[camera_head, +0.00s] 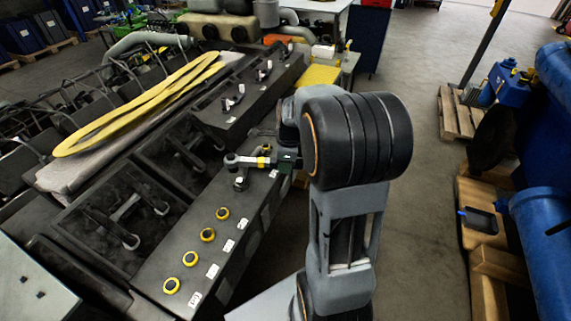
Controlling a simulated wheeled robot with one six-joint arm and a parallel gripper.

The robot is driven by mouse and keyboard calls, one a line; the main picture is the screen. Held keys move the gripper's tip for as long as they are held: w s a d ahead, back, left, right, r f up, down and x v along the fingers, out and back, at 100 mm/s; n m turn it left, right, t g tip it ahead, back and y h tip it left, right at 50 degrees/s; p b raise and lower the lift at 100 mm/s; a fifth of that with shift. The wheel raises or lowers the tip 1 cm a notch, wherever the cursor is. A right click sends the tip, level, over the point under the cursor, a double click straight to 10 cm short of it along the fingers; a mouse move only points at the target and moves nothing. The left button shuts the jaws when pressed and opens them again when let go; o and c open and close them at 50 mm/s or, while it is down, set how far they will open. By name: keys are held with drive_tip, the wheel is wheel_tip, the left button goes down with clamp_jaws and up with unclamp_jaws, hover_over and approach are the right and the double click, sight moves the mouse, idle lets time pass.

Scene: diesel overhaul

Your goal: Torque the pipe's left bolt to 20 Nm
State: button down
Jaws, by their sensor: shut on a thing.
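My gripper (287,164) is shut on the dark handle end of a wrench (250,161), at the middle of the view. The wrench has a yellow band and a round grey head at its left end. It lies roughly level above the dark engine block (182,232). A small grey metal part (240,183) shows just below the wrench head. I cannot tell whether it is a socket, a bolt or part of the pipe. The pipe and its left bolt are too small and too hidden by the wrench and my arm to make out surely.
Several yellow rings (207,235) with white labels line the block's near part. A long yellow gasket (140,105) lies on a grey board at the left. Blue barrels (540,235) and pallets (458,112) stand at the right. The floor (425,200) between is clear.

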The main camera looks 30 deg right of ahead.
drive_tip(key=shift+r, duration=0.55)
drive_tip(key=shift+f, duration=0.1)
drive_tip(key=s+a, duration=0.2)
drive_tip(key=s, duration=0.4)
drive_tip(key=shift+s, duration=0.35)
